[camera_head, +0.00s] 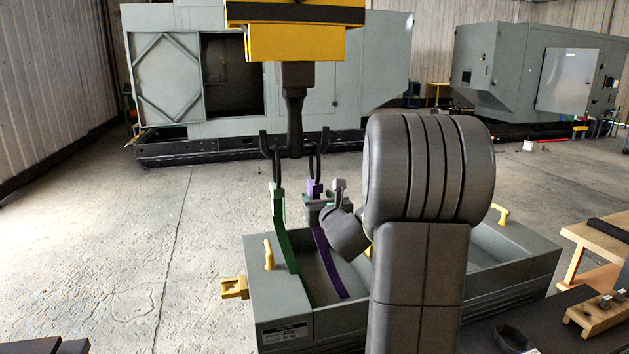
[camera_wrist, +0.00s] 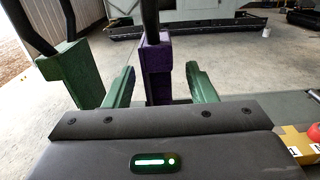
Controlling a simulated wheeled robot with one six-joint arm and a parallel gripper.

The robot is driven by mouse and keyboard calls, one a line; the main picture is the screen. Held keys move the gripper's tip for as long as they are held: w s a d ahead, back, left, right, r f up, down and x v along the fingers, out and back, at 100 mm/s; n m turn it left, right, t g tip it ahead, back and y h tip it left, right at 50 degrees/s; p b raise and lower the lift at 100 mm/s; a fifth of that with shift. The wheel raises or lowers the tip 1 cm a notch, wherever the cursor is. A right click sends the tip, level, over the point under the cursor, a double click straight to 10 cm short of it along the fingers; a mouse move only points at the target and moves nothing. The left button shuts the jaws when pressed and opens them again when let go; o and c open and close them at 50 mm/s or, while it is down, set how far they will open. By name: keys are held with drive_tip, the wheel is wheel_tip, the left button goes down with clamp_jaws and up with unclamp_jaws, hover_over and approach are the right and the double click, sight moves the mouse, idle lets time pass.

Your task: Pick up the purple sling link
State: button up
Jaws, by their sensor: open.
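The purple sling link (camera_head: 315,188) hangs from a black loop on the right side of the overhead hook. Its lower purple strip (camera_head: 329,263) slants down to the grey enclosure. My gripper (camera_head: 321,205) is beside the link's upper block. In the wrist view, the purple link (camera_wrist: 154,68) stands upright between the two green fingers of my open gripper (camera_wrist: 160,85). I cannot tell whether either finger touches it. My gripper and wrist hide part of the link in the head view.
A green sling link (camera_head: 280,215) hangs close on the left, also in the wrist view (camera_wrist: 68,72). The dark hook (camera_head: 294,105) hangs below a yellow block (camera_head: 295,42). The grey enclosure (camera_head: 262,305) has yellow handles. A wooden bench (camera_head: 600,240) stands at right; floor at left is clear.

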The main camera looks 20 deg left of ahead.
sight(311, 163)
drive_tip(key=shift+p+x, duration=0.55)
drive_tip(key=shift+x, duration=1.65)
drive_tip(key=shift+s+a+r, duration=0.1)
drive_tip(key=shift+r, duration=0.1)
clamp_jaws()
drive_tip(key=shift+r, duration=0.1)
drive_tip(key=shift+r, duration=0.65)
wheel_tip(311, 163, up, 6)
drive_tip(key=shift+f+p, duration=0.1)
drive_tip(key=shift+p, duration=0.55)
drive_tip(key=w+d+r+p, duration=0.3)
drive_tip(key=w+d+p, duration=0.2)
drive_tip(key=w+d, duration=0.5)
drive_tip(key=d, duration=0.3)
drive_tip(key=shift+d+p, duration=0.25)
drive_tip(key=shift+p, duration=0.1)
